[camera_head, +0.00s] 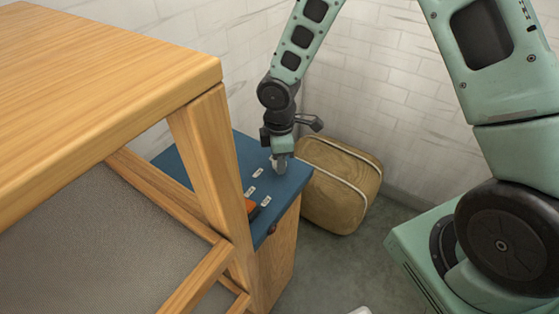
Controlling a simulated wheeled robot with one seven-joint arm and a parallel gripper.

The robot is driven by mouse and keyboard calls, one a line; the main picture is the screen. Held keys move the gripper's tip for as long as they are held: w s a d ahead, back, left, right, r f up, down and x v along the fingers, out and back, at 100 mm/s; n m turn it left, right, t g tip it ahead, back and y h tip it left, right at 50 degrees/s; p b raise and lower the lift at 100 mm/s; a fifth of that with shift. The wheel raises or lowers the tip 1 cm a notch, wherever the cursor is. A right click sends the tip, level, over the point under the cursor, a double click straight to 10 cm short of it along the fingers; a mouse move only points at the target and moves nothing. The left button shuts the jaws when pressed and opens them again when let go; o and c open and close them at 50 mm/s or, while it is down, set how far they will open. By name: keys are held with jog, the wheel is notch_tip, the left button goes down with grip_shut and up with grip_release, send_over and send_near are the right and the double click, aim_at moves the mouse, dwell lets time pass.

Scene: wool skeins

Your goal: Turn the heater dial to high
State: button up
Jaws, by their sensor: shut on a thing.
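My gripper (281,160) points down at the right part of a blue panel (228,182) on top of a wooden cabinet. Its fingers are shut on the heater dial, which is mostly hidden by them. Small white labels (258,172) lie on the panel to the left of and below the fingertips. The dial's pointer and the writing on the labels are too small to read.
A wooden table (95,70) stands in front and hides part of the blue panel. An orange-red part (251,207) shows beside its leg. A tan strapped bale (338,185) sits on the floor right of the cabinet, against the white brick wall (375,75).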

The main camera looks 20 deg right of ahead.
jog(key=m+b, duration=0.1)
jog(key=m, duration=0.3)
jog(key=shift+a+m, duration=0.1)
jog(key=shift+m, duration=0.2)
jog(key=shift+m+b, duration=0.7)
jog(key=shift+m, duration=1.2)
jog(key=o, duration=1)
jog(key=shift+r, duration=0.15)
notch_tip(320, 180, up, 17)
jog(key=b, duration=0.1)
jog(key=shift+r, duration=0.1)
